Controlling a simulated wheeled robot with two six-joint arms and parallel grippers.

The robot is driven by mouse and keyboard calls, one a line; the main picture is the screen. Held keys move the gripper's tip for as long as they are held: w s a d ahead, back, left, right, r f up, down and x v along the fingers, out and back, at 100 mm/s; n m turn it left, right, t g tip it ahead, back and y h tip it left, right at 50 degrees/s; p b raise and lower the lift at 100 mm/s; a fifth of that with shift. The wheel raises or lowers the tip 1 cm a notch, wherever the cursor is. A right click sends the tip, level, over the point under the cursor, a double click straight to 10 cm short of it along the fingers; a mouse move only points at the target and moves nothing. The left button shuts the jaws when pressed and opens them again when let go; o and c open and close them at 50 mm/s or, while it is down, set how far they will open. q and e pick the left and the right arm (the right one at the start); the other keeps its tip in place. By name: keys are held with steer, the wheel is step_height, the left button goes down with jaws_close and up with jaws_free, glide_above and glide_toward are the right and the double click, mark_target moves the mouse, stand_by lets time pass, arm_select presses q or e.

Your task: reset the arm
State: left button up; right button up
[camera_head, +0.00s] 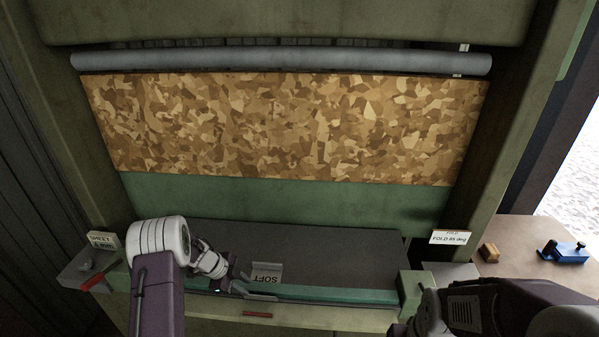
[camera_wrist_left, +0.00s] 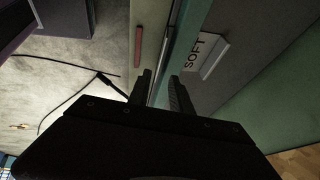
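My left arm comes in from the lower left of the head view. Its gripper (camera_head: 240,289) is over the front edge of the grey bed, beside the teal bar (camera_head: 330,294) and left of a grey plate marked SOFT (camera_head: 267,272). In the left wrist view the two dark fingers (camera_wrist_left: 161,88) stand apart, with nothing clearly held between them. The teal bar (camera_wrist_left: 186,45) and the SOFT plate (camera_wrist_left: 205,55) lie beyond the fingertips. My right arm (camera_head: 500,308) shows at the lower right; its gripper is not in view.
A mottled brown sheet (camera_head: 290,125) hangs below a grey roller (camera_head: 280,62) at the back. A FOLD 95 deg label (camera_head: 450,238) is at the right. A wooden block (camera_head: 489,252) and a blue tool (camera_head: 565,252) are on the brown table (camera_head: 520,232). A red handle (camera_head: 93,283) is at lower left.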

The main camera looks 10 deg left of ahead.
arm_select(q)
steer(key=w+d+r+n+t+b, duration=0.3)
steer(key=w+d+r+t+b, duration=0.2)
steer(key=d+r+b, duration=0.55)
steer(key=s+f+n+g+y+b, duration=0.1)
steer(key=s+f+n, duration=0.3)
steer(key=s, duration=0.5)
steer(key=s+a+f+n+g+y+b, duration=0.1)
steer(key=s+f+n+g, duration=0.2)
steer(key=s+n, duration=0.3)
steer(key=s+a+f+n+g+y+b, duration=0.1)
steer(key=s+f+n, duration=0.3)
steer(key=s, duration=0.8)
steer(key=shift+s+a+f+n+g+y, duration=0.15)
steer(key=shift+a+f+n+g+y, duration=0.15)
steer(key=shift+n+g+y, duration=0.45)
